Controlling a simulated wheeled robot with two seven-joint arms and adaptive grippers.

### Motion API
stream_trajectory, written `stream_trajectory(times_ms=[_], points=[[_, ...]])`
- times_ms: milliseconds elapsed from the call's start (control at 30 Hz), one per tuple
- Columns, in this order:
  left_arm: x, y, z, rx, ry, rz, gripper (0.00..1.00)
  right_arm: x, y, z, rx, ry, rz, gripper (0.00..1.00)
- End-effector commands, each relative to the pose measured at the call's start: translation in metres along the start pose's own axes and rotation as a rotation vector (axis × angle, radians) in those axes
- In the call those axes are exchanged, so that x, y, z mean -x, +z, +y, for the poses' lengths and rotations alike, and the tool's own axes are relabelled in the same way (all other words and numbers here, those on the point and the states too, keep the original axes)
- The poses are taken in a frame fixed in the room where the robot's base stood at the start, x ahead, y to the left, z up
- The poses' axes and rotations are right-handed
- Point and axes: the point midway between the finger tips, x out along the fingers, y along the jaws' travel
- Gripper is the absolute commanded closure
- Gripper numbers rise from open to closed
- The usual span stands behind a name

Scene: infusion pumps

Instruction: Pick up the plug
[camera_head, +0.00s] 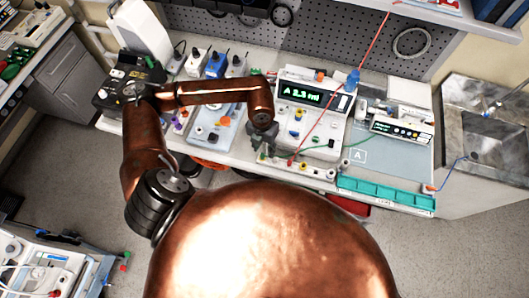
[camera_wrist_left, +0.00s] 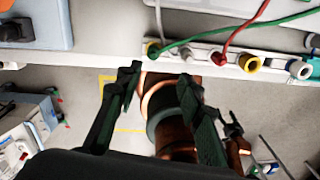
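A pale strip with coloured sockets (camera_head: 305,168) runs along the bench's front edge. In the left wrist view a red plug (camera_wrist_left: 218,57) with a red cable and a green plug (camera_wrist_left: 155,50) with a green cable sit at this strip; a grey plug (camera_wrist_left: 186,55) is between them. I cannot tell which plug the task means.
An instrument with a green display (camera_head: 302,94) stands behind the strip. A teal rail (camera_head: 385,193) lines the bench front at right. Red and green cables cross the bench. Open floor lies in front.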

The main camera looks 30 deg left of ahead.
Motion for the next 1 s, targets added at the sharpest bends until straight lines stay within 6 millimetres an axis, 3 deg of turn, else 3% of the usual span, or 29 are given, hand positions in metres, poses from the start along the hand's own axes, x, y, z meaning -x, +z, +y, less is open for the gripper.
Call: stream_trajectory(times_ms=[100,633,1000], points=[[-0.006,0.004,0.012,0.012,0.042,-0.006,0.65,0.002,0.001,0.001,0.0,0.001,-0.001,0.41],[-0.07,0.007,0.014,0.012,0.039,-0.004,0.65,0.021,0.003,0.002,-0.001,0.001,-0.005,0.41],[-0.077,0.007,0.014,0.011,0.037,-0.005,0.69,0.02,0.001,0.0,-0.001,0.0,-0.003,0.41]])
